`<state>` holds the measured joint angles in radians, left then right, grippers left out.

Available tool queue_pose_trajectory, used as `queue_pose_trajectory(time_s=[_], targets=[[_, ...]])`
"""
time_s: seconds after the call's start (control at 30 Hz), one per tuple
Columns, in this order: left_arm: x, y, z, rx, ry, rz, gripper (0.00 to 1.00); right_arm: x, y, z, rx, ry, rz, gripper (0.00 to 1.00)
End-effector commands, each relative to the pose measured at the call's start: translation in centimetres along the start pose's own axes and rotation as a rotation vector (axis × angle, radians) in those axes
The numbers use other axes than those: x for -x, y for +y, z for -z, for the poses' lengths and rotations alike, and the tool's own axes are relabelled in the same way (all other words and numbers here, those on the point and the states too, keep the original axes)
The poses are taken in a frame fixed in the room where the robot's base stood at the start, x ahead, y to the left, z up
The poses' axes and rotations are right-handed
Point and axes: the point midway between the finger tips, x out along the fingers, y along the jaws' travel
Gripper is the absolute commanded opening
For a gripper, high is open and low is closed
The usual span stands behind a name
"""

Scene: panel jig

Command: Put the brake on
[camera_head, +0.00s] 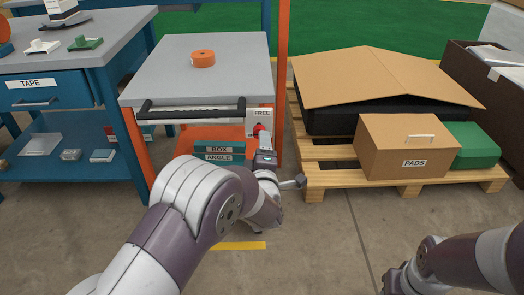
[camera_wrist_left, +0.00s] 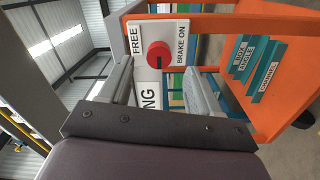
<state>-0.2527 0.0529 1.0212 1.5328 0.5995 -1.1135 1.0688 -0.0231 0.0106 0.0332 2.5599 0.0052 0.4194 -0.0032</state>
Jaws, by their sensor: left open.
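The brake is a round red knob (camera_wrist_left: 159,55) on a white plate (camera_wrist_left: 180,27) marked FREE and BRAKE ON, fixed to the cart's orange frame. The knob bears a small dark mark; I cannot tell which word it points to. In the head view the red knob (camera_head: 258,129) shows just beyond my left gripper (camera_head: 263,148). In the left wrist view the fingers of my left gripper (camera_wrist_left: 162,88) are apart with nothing between them, and the knob stands ahead of the gap. My right arm shows at the lower right of the head view, with its gripper out of sight.
The cart's grey top (camera_head: 180,85) holds an orange tape roll (camera_head: 203,58), and a black handle (camera_head: 190,109) runs along its front. A blue workbench (camera_head: 108,90) stands left. A pallet (camera_head: 330,178) with cardboard boxes stands close on the right.

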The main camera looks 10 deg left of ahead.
Motion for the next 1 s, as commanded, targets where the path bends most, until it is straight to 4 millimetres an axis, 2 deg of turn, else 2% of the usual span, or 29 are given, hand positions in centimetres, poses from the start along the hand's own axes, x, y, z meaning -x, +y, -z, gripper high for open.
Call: queue_pose_trajectory(time_s=[0.03, 0.1, 0.3, 0.8, 0.87, 0.9, 0.97, 1.0], targets=[[1.3, 0.5, 0.0, -0.001, -0.004, 0.002, 0.63, 0.9, 0.0, 0.1, 0.0, 0.0, 0.0, 0.43], [2.8, 0.4, 0.0, -0.002, -0.004, 0.002, 0.63, 1.4, 0.0, 0.2, 0.0, 0.0, 0.0, 0.43], [5.1, 0.0, 0.0, 0.0, -0.001, 0.002, 0.63, 1.8, 0.0, 0.2, 0.0, 0.0, 0.0, 0.43], [5.2, -0.2, -0.1, -0.03, -0.004, 0.008, 0.63, 1.7, 0.0, 0.2, 0.0, 0.0, 0.0, 0.43], [5.3, -1.7, -1.1, -0.121, -0.055, 0.076, 0.63, 1.7, 0.0, 0.2, 0.0, 0.0, 0.0, 0.43], [6.0, -3.6, -2.0, -0.212, -0.126, 0.15, 0.63, 1.7, 0.0, 0.2, 0.0, 0.0, 0.0, 0.43], [7.9, -6.6, -4.1, -0.404, -0.305, 0.286, 0.63, 1.8, 0.0, 0.2, 0.0, 0.0, 0.0, 0.43], [9.7, -8.0, -5.0, -0.545, -0.45, 0.371, 0.63, 1.9, 0.0, 0.2, 0.0, 0.0, 0.0, 0.43]])
